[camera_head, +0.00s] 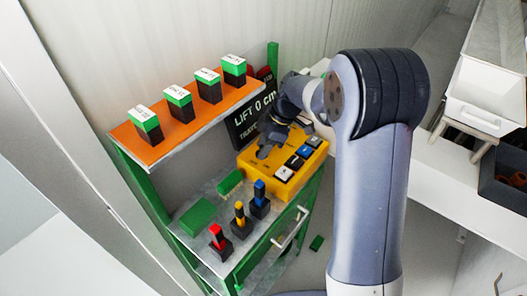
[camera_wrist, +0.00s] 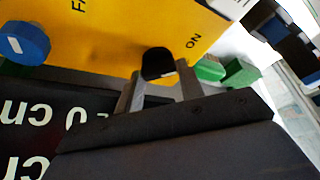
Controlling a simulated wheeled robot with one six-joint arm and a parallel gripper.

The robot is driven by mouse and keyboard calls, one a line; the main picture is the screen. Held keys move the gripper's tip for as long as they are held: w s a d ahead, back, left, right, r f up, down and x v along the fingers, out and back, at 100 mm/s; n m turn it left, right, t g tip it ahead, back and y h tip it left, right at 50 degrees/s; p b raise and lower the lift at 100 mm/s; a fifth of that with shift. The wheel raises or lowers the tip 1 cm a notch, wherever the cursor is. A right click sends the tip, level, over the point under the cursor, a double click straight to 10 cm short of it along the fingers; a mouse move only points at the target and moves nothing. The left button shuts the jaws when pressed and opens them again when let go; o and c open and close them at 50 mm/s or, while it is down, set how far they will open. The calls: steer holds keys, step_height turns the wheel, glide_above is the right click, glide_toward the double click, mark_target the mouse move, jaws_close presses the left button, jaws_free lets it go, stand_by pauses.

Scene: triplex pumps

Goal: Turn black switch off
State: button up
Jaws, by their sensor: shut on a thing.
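A yellow control box (camera_head: 258,174) stands on the green-framed cart, and its yellow face (camera_wrist: 120,30) fills the top of the wrist view. The black switch (camera_wrist: 157,62) sits on this face near the printed word ON, with a small pale mark on its lower edge. My gripper (camera_wrist: 160,84) has one finger on each side of the switch and is shut on it. In the head view my gripper (camera_head: 268,142) is at the back left of the box and hides the switch. A blue knob (camera_wrist: 25,42) is at the left in the wrist view.
Several push buttons (camera_head: 294,162) line the box's right side. Red (camera_head: 217,238), yellow (camera_head: 240,215) and blue (camera_head: 259,195) upright pieces stand in front. An orange shelf (camera_head: 185,131) holds several green-topped blocks. A dark LIFT display (camera_head: 250,115) stands behind the box.

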steer(key=m+t+b, duration=0.1)
steer(key=m, duration=0.1)
steer(key=m+b, duration=0.2)
steer(key=shift+s+f+m+t, duration=0.15)
steer(key=shift+m+t, duration=0.15)
steer(key=shift+t, duration=0.1)
steer(key=shift+m+t+h+b, duration=0.5)
steer(key=shift+m+t+b, duration=0.3)
steer(key=shift+m, duration=1)
steer(key=shift+r, duration=0.2)
steer(key=o, duration=0.7)
steer(key=v, duration=1)
steer(key=shift+r+b, duration=0.35)
steer(key=shift+r, duration=0.05)
steer(key=shift+f, duration=0.15)
steer(key=x, duration=1)
steer(key=shift+s+f, duration=0.1)
steer(key=shift+f, duration=0.1)
steer(key=shift+f+p, duration=0.1)
steer(key=shift+p, duration=0.2)
